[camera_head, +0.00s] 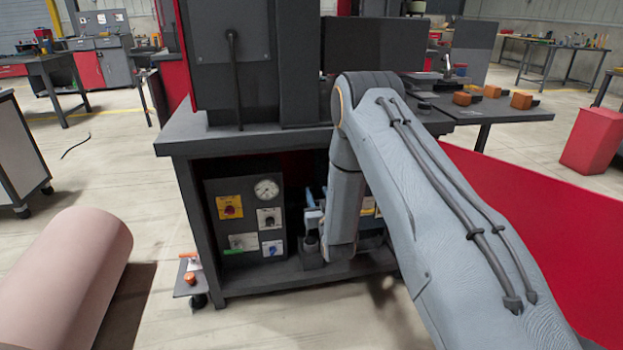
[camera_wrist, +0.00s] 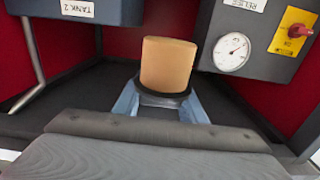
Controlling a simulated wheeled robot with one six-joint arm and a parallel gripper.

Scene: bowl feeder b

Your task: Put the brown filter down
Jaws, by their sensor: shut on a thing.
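The brown filter (camera_wrist: 167,64) is an upright tan cylinder with a dark ring at its base, in the middle of the wrist view. My gripper (camera_wrist: 160,102) is shut on it, with the blue-grey fingers at its lower part. The filter is in front of a dark shelf and red back wall. I cannot tell whether its base touches the shelf. In the head view my arm reaches into the lower bay of the dark workbench, and the filter is hidden there.
A panel with a gauge (camera_wrist: 232,51) and a yellow switch plate (camera_wrist: 293,31) stands at the right of the wrist view. A grey box labelled "TANK 2" (camera_wrist: 78,8) hangs at upper left. Bare dark shelf (camera_wrist: 75,95) lies left of the filter.

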